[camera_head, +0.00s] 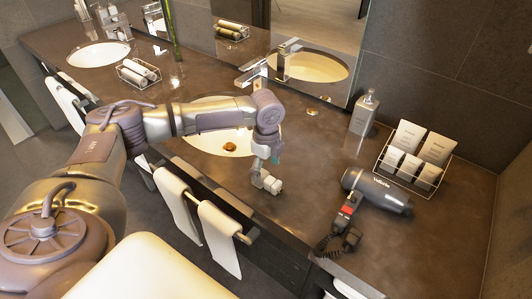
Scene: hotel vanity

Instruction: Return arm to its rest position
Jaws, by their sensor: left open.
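My left arm (190,120) comes in from the left and reaches across the front of the vanity counter (300,200). My left gripper (268,182) hangs down near the front edge of the right sink, over the counter. It is open and I see nothing held in it. The fingers are small in the view. My right gripper is not in view.
A hair dryer (378,190) with a coiled cord lies to the right. A soap dispenser (365,112) and a rack (414,154) of packets stand behind it. The right sink (222,145) has a faucet (252,72). White towels (219,236) hang along the front.

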